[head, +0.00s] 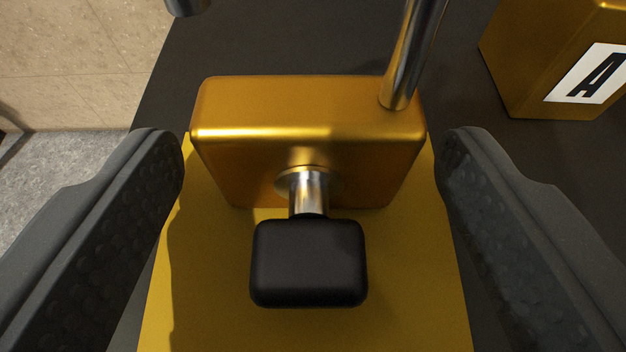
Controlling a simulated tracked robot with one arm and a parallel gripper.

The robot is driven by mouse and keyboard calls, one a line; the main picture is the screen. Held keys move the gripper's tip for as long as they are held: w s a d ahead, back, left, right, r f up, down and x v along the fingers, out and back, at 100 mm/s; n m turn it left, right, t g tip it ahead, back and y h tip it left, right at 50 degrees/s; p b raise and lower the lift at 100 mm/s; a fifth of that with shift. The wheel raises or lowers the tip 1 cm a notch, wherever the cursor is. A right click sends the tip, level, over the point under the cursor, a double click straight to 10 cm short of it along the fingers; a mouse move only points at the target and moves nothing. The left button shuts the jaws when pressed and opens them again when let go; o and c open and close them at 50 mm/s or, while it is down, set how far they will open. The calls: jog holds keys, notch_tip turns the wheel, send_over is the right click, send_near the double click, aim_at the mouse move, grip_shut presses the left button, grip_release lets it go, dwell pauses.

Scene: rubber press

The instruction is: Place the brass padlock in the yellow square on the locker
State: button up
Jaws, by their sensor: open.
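The brass padlock (308,110) rests on the yellow square (210,295) on the dark locker top (280,40). A key with a black head (308,263) sticks out of its near face. Its steel shackle (408,60) rises at the right rear and leaves the top of the picture. My gripper (312,155) is open, with one dark finger on each side of the padlock. A narrow gap shows at each fingertip. The padlock covers the far part of the square, and the near part runs out of the picture.
Another brass block (540,55) with a white "A" label (592,75) stands at the upper right, apart from the padlock. The locker's left edge is close, with a grey floor (70,180) and a tan tiled surface (85,60) beyond it. Dark surface is bare behind the padlock.

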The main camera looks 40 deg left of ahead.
jog(key=v, duration=1.2)
jog(key=w+d+r+t+h, duration=0.2)
jog(key=w+r, duration=0.2)
jog(key=r, duration=0.4)
jog(key=w+d+r+t+h, duration=0.1)
jog(key=w+d+r+h, duration=0.15)
jog(key=r, duration=0.55)
notch_tip(320, 180, up, 17)
jog(key=m+t+h, duration=0.2)
jog(key=m+h, duration=0.1)
jog(key=h, duration=0.2)
jog(key=s+a+r+m+h, duration=0.1)
jog(key=s+r, duration=0.3)
jog(key=r, duration=0.3)
jog(key=s+a+r+m+h, duration=0.1)
jog(key=s+r+m, duration=0.15)
jog(key=r, duration=0.45)
jog(key=s+a+r+y, duration=0.2)
jog(key=s+a+r, duration=0.2)
jog(key=s, duration=0.4)
jog(key=s+a+r+y, duration=0.1)
jog(key=s+a+r, duration=0.4)
jog(key=s, duration=0.3)
jog(key=shift+s+r+m+y, duration=0.35)
jog(key=shift+s+r, duration=0.05)
